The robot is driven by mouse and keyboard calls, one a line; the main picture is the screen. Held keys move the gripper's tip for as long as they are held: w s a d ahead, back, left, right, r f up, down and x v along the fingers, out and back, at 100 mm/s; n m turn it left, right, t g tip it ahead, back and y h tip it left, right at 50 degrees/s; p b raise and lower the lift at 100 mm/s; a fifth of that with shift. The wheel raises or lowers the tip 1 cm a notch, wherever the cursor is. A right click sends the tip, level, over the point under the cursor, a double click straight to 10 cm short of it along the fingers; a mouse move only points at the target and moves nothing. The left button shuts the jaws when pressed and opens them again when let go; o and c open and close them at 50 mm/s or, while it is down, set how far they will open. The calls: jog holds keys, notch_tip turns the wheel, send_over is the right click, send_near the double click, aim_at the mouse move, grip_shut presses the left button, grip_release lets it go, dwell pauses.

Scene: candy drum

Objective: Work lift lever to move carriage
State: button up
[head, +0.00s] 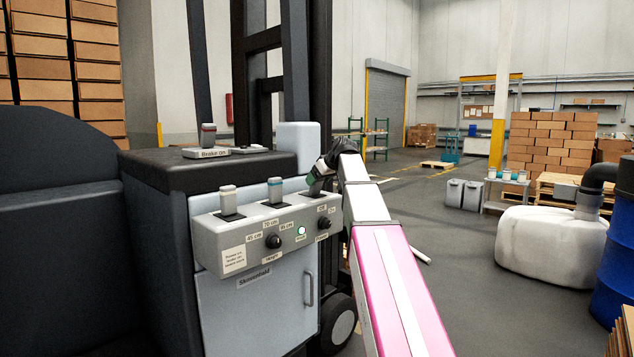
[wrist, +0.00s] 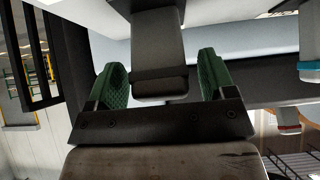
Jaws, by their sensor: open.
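A grey control panel (head: 262,238) on the truck has a row of upright levers. The left lever (head: 228,199) and the blue-banded middle lever (head: 275,191) stand clear of me. My gripper (head: 316,180) is at the right end of the row, over the right lever, which it mostly hides. In the wrist view, the green-padded fingers of my gripper (wrist: 166,88) are open, one on each side of a grey lever (wrist: 157,50), with gaps showing. I cannot tell from labels which lever is the lift. The dark mast (head: 262,42) rises behind; the carriage is not clearly visible.
Two black knobs (head: 273,241) and a lit round button (head: 301,231) sit on the panel front. A brake lever (head: 208,136) stands on the top deck. Open floor lies to the right, with a white tank (head: 549,245) and a blue drum (head: 615,260) beyond.

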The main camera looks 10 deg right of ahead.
jog(key=v, duration=0.9)
jog(key=shift+s+d+r, duration=0.15)
jog(key=shift+s+r, duration=0.05)
jog(key=shift+s, duration=0.05)
dwell(3.3)
notch_tip(320, 180, down, 3)
jog(key=s+d+t+y, duration=0.2)
jog(key=t+y, duration=0.1)
jog(key=t, duration=0.1)
jog(key=x, duration=1)
jog(key=shift+w+a+f, duration=0.15)
jog(key=shift+a+f, duration=0.15)
jog(key=shift+a, duration=0.05)
